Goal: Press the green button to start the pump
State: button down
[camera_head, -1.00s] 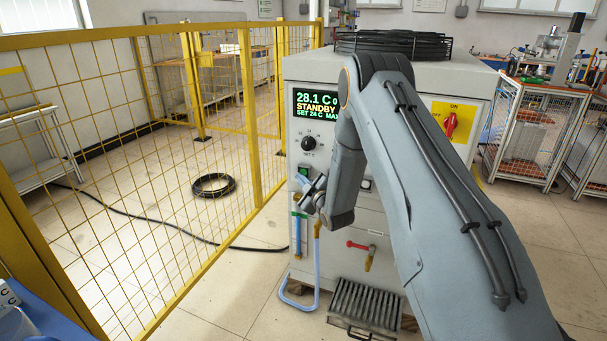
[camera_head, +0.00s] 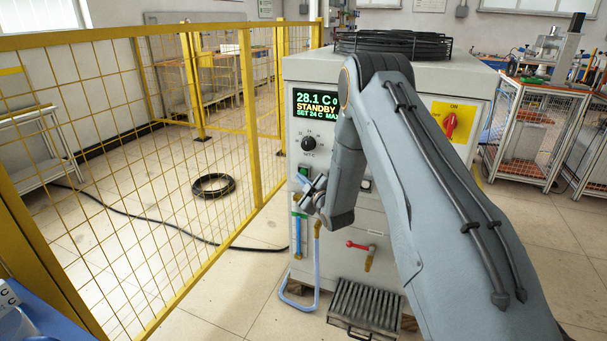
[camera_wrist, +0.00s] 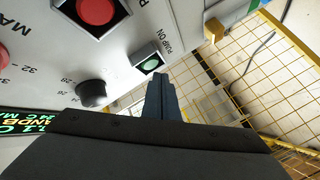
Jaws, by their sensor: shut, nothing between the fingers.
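The green button (camera_wrist: 151,64) sits in a dark square frame marked PUMP ON on the light grey panel in the wrist view. In the head view the green button (camera_head: 304,172) shows small on the cabinet front, just above my gripper (camera_head: 305,191). In the wrist view my gripper (camera_wrist: 158,78) is shut and empty, its fingertips close beside the button's lower edge. I cannot tell whether they touch the panel. The cabinet display (camera_head: 319,106) reads 28.1 C and STANDBY.
A larger red button (camera_wrist: 97,10) and a black knob (camera_wrist: 91,94) are near the green button. A yellow mesh fence (camera_head: 247,120) stands left of the cabinet. A blue hose (camera_head: 298,302) and red-handled valve (camera_head: 360,246) are below.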

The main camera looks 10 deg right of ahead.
jog(key=shift+w+d, duration=0.1)
dwell(0.5)
jog(key=shift+w+d, duration=0.2)
jog(key=shift+w, duration=0.05)
jog(key=shift+w+d+b, duration=0.25)
jog(key=shift+w+b, duration=0.15)
jog(key=shift+b, duration=0.15)
dwell(0.9)
jog(key=shift+s, duration=0.1)
jog(key=shift+s+a+p, duration=0.4)
jog(key=shift+s+a, duration=0.1)
jog(key=shift+s, duration=0.1)
jog(key=shift+s+a+p, duration=0.55)
jog(key=shift+s+a, duration=0.2)
jog(key=shift+s, duration=0.3)
jog(key=shift+s+a+p, duration=0.55)
jog(key=shift+s+a, duration=0.15)
jog(key=shift+s, duration=0.3)
